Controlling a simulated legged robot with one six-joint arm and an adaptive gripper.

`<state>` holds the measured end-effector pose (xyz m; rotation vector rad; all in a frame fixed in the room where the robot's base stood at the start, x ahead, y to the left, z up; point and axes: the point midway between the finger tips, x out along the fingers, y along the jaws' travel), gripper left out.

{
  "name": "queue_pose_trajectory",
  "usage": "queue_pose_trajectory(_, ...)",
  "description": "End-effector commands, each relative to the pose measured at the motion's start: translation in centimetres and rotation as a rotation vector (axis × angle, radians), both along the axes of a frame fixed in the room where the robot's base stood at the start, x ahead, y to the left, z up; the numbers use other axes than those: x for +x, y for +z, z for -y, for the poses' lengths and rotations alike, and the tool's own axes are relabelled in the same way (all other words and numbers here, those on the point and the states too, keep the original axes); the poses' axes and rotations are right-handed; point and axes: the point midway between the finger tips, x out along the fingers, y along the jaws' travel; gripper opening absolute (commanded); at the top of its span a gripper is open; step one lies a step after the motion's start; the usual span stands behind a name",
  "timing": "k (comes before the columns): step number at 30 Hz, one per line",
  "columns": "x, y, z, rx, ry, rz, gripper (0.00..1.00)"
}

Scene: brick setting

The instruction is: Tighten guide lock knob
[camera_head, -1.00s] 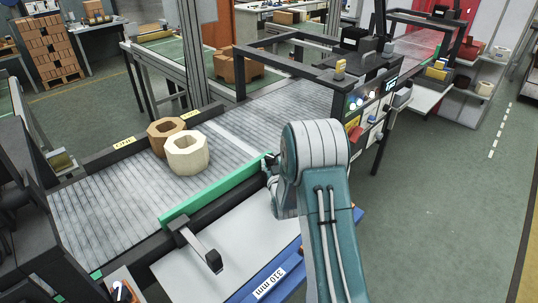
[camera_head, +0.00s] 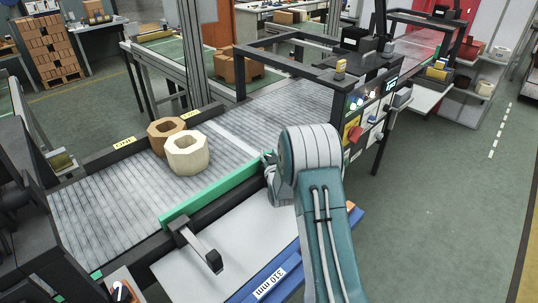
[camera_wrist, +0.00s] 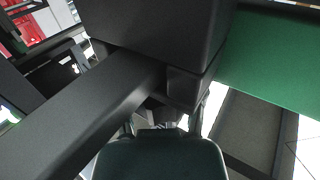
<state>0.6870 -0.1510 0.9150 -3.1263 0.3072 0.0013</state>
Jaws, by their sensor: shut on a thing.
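My gripper (camera_wrist: 163,112) shows at the bottom middle of the wrist view, its thin fingers on either side of a dark part under a large black block. It is shut on what appears to be the guide lock knob, mostly hidden by the block and the gripper's own body. A black bar (camera_wrist: 75,120) runs from the block to the lower left. The green guide (camera_wrist: 275,65) is at the right of the wrist view. In the head view the green guide (camera_head: 205,202) runs along the conveyor's near side; my arm hides the grasp at its far end.
A second black lock bracket (camera_head: 196,245) sticks out from the guide's near end. Cream (camera_head: 187,153) and brown (camera_head: 165,135) hollow rings stand on the roller conveyor (camera_head: 110,200). A control panel (camera_head: 368,110) stands beyond my arm. Open green floor lies to the right.

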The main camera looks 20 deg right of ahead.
Motion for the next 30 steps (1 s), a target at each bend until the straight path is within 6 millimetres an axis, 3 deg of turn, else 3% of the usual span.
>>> queue_pose_trajectory(20, -0.15, -0.04, 0.03, 0.000, -0.067, -0.001, 0.01)
queue_pose_trajectory(30, -0.24, -0.07, 0.16, 0.000, -0.203, -0.002, 0.01)
